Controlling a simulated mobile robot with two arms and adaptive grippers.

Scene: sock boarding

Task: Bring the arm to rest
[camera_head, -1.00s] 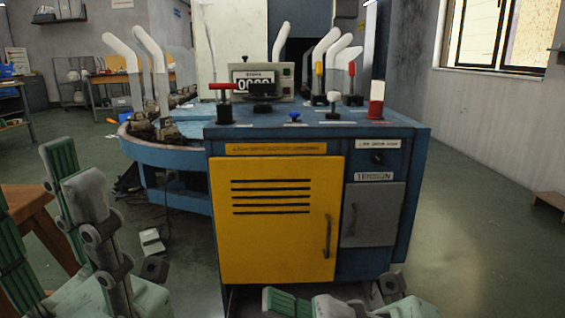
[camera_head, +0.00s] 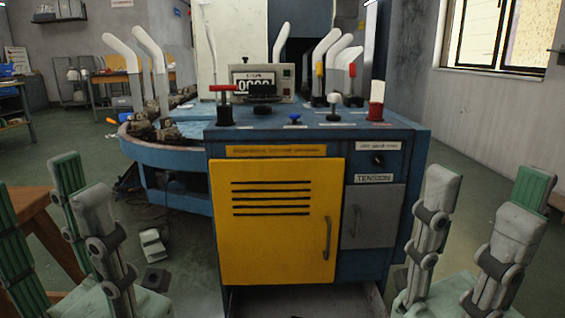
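My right gripper (camera_head: 480,212) stands at the lower right, its grey and green fingers pointing up. The fingers are spread, with bare floor showing between them. My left gripper (camera_head: 40,195) stands at the lower left, fingers also up and apart, partly cut off by the picture edge. Nothing shows between the fingers of either one. The boarding machine has a blue cabinet (camera_head: 335,262) with a yellow door (camera_head: 275,255) and a grey door (camera_head: 368,225), both shut. Both grippers are in front of the cabinet, one at each side.
On the cabinet top are a red-handled lever (camera_head: 223,105), a blue knob (camera_head: 295,118), a white-knobbed lever (camera_head: 333,100) and a red-and-white post (camera_head: 376,100). White sock forms (camera_head: 125,52) stand behind. A brown wooden table (camera_head: 48,225) is at left.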

